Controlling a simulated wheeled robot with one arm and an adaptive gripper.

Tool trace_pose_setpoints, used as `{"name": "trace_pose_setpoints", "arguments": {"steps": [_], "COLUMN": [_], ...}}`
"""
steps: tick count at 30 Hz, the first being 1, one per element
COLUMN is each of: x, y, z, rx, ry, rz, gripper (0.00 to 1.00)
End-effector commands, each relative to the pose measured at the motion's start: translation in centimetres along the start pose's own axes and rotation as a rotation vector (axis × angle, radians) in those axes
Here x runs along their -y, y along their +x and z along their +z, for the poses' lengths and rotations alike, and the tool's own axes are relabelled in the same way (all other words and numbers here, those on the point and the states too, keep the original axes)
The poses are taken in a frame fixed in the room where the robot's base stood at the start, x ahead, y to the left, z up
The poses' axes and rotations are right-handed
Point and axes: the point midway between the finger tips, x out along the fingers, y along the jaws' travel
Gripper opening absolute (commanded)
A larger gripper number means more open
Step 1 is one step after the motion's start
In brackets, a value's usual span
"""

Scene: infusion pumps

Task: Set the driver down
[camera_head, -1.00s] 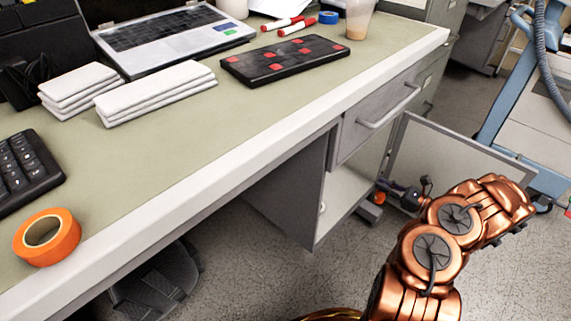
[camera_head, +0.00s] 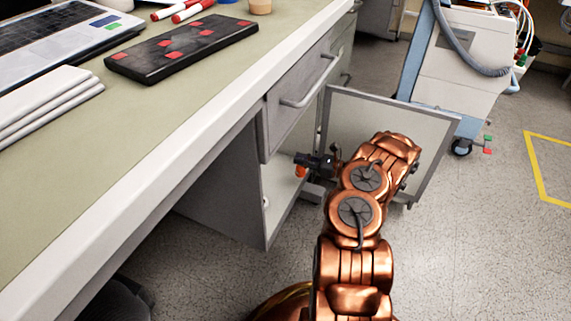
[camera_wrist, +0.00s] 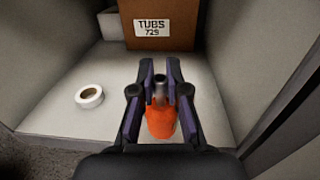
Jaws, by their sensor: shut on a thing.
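The driver (camera_wrist: 161,122) has an orange handle and a grey metal tip that shows between the jaws. My gripper (camera_wrist: 160,74) is shut on it in the wrist view. In the head view my gripper (camera_head: 309,160) is at the open cabinet below the desk, and a bit of the orange handle (camera_head: 301,172) shows under it. The pale cabinet floor (camera_wrist: 62,113) lies below the driver in the wrist view. I cannot tell whether the driver touches it.
A white tape roll (camera_wrist: 89,96) lies on the cabinet floor to the left. A brown box (camera_wrist: 180,20) labelled TUBS 729 stands at the back. The open cabinet door (camera_head: 400,125) is right of my gripper. The desk (camera_head: 150,110) and a drawer (camera_head: 300,95) are above.

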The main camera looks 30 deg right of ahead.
Motion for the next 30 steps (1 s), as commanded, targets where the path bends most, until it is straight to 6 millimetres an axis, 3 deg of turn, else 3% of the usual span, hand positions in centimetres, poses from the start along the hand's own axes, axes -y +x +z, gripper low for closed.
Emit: {"name": "trace_pose_setpoints", "arguments": {"steps": [3, 9, 16, 24, 30], "x": [0.6, 1.5, 1.8, 1.8, 1.8], "y": [2.5, 5.0, 6.2, 6.2, 6.2], "z": [-0.6, -0.6, -0.7, -4.3, -4.1], "rx": [0.001, 0.001, 0.000, 0.000, 0.000], "ry": [-0.002, -0.001, -0.002, 0.001, 0.000], "rz": [0.006, 0.003, 0.002, 0.001, 0.001], "gripper": [0.00, 0.00, 0.00, 0.00, 0.00]}}
